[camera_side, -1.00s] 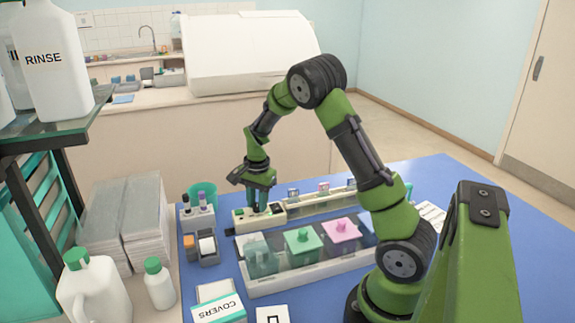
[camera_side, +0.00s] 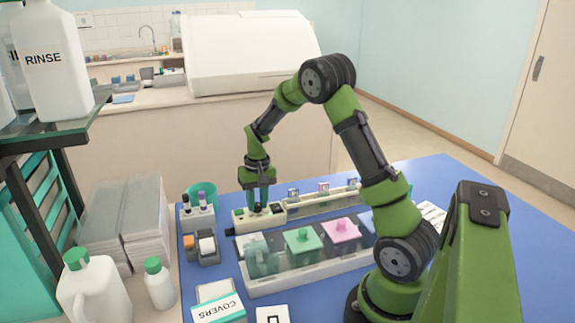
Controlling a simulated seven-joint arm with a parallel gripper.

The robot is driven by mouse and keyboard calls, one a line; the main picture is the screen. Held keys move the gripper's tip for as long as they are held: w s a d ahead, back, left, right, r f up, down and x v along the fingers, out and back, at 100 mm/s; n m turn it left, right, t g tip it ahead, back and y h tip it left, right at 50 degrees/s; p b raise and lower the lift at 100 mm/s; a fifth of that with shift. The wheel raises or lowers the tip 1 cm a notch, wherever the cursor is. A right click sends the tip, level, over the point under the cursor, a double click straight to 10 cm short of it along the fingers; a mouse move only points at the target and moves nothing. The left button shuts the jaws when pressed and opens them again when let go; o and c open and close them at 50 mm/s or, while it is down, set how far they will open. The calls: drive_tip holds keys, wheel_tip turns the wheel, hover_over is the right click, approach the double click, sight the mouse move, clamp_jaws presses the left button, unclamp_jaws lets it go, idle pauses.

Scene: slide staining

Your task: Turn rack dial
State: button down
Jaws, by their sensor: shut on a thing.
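The rack (camera_side: 333,203) is a long cream-coloured tray with several slides standing in it, towards the back of the blue mat. At its left end is a control block (camera_side: 276,217) with small dark knobs and a green patch. My gripper (camera_side: 258,207) points straight down over this block, with its teal fingers shut on a small dark dial. The fingers and the small scale hide most of the dial, so I cannot tell its angle.
In front stands a staining tray (camera_side: 300,279) with green, pink and blue lidded baths. A tube holder (camera_side: 197,219) and a teal cup (camera_side: 203,190) are close on the left. A covers box (camera_side: 218,308) lies at the front. Free blue mat (camera_side: 450,175) shows at the right.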

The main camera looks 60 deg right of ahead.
drive_tip(key=shift+r+n, duration=0.1)
drive_tip(key=shift+n, duration=0.8)
drive_tip(key=c, duration=0.9)
unclamp_jaws()
drive_tip(key=shift+o, duration=0.2)
wheel_tip(320, 180, up, 17)
drive_tip(key=shift+s+d, duration=0.15)
drive_tip(key=shift+d, duration=0.2)
